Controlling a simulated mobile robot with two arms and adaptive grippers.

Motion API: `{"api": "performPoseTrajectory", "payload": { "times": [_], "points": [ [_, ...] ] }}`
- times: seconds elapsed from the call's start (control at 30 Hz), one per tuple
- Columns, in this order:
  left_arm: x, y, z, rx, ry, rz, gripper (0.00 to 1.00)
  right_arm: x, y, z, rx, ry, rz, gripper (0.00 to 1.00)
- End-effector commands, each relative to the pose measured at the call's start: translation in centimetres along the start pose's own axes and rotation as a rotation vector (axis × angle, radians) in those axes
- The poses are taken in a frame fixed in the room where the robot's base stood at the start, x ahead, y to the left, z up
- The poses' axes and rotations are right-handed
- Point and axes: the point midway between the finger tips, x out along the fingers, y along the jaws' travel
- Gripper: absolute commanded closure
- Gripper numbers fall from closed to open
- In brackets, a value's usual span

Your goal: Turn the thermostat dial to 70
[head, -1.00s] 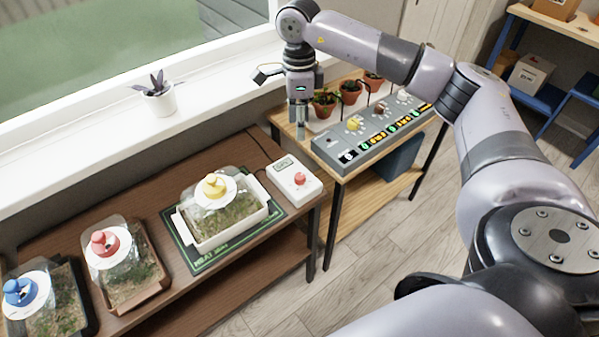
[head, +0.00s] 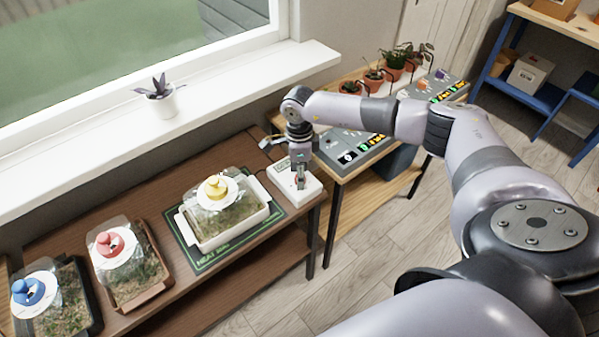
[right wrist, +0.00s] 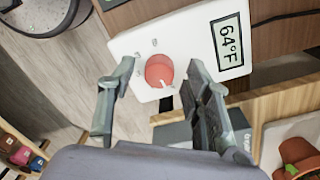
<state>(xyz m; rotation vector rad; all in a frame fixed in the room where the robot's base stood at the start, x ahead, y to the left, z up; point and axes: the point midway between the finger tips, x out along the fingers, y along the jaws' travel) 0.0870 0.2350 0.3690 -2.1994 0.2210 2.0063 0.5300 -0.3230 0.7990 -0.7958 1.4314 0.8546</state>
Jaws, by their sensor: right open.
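The thermostat is a white box (head: 285,178) at the right end of the brown bench. In the right wrist view its white face (right wrist: 190,50) carries a red dial (right wrist: 160,71) and a display (right wrist: 229,45) reading 64°F. My right gripper (head: 301,184) is over the box in the head view and hides most of the dial. In the right wrist view the right gripper (right wrist: 160,78) is open, its fingers on either side of the dial. I cannot tell whether they touch it. My left gripper is not in view.
A tray with a clear dome (head: 232,241) sits on a green heat mat (head: 199,259) left of the thermostat. Two more domed trays stand farther left. A grey control panel (head: 352,156) and potted plants (head: 373,78) are on the table to the right.

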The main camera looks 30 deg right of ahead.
Motion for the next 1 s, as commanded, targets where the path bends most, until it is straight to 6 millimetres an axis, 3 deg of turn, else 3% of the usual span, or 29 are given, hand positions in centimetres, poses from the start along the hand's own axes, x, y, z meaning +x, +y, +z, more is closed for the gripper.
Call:
{"api": "performPoseTrajectory", "payload": {
  "times": [0.33, 1.0],
  "points": [
    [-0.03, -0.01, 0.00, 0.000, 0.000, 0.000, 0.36, 0.43, -0.02, 0.01, 0.001, -0.001, -0.001, 0.54],
    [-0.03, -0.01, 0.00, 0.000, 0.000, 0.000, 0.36, 0.39, -0.02, 0.01, 0.001, -0.001, 0.000, 0.99]
  ]
}}
